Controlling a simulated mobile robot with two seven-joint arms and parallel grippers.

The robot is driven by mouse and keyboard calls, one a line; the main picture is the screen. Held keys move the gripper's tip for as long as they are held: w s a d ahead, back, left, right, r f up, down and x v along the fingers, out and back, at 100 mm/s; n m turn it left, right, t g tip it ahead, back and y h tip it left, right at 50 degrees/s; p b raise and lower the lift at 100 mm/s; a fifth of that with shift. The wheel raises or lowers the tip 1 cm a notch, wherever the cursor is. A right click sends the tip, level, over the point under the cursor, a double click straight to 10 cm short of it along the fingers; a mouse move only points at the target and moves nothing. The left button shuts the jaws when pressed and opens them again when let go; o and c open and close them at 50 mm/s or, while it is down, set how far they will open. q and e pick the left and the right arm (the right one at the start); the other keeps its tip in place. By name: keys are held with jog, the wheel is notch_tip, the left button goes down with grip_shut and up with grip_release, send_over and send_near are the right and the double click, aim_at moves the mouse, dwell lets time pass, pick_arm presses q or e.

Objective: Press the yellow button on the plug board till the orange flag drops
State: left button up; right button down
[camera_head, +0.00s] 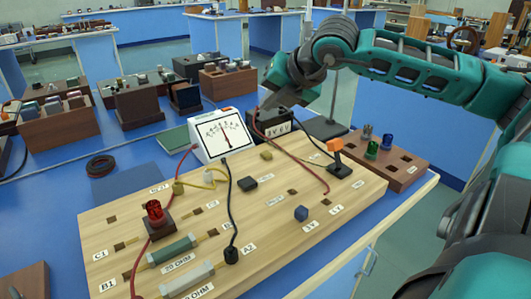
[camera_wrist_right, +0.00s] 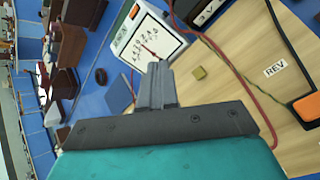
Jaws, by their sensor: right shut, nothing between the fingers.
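The plug board (camera_head: 270,215) is a pale wooden panel on the blue bench. A small yellow square button (camera_head: 266,155) sits near its back edge; it also shows in the right wrist view (camera_wrist_right: 199,73), left of a REV label. The orange flag (camera_head: 335,146) stands raised on a black base at the board's right; part of it shows in the right wrist view (camera_wrist_right: 306,106). My right gripper (camera_head: 270,102) is shut and empty, above the back of the board and apart from the button. In the wrist view its closed fingers (camera_wrist_right: 157,82) overlap the meter. My left gripper is out of view.
A white meter (camera_head: 222,134) and a black battery box (camera_head: 272,122) stand behind the board. Red, black and yellow wires cross the board. A brown block with pegs (camera_head: 405,165) is at right.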

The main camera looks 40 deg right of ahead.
jog(key=b, duration=0.4)
send_over(270, 154)
notch_tip(270, 154, down, 7)
jog(key=shift+f, duration=0.15)
jog(key=shift+f+b, duration=0.35)
jog(key=shift+b, duration=0.2)
jog(key=shift+f+b, duration=0.3)
jog(key=shift+b, duration=0.05)
jog(key=shift+f, duration=0.1)
pick_arm(q)
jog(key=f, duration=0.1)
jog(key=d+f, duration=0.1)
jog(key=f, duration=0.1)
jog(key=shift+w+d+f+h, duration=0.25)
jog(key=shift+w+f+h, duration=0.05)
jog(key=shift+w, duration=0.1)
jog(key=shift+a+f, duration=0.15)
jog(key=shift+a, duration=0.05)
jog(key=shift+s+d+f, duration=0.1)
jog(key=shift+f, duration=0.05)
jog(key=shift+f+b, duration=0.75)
jog(key=shift+b, duration=0.2)
pick_arm(e)
jog(key=shift+f, duration=0.4)
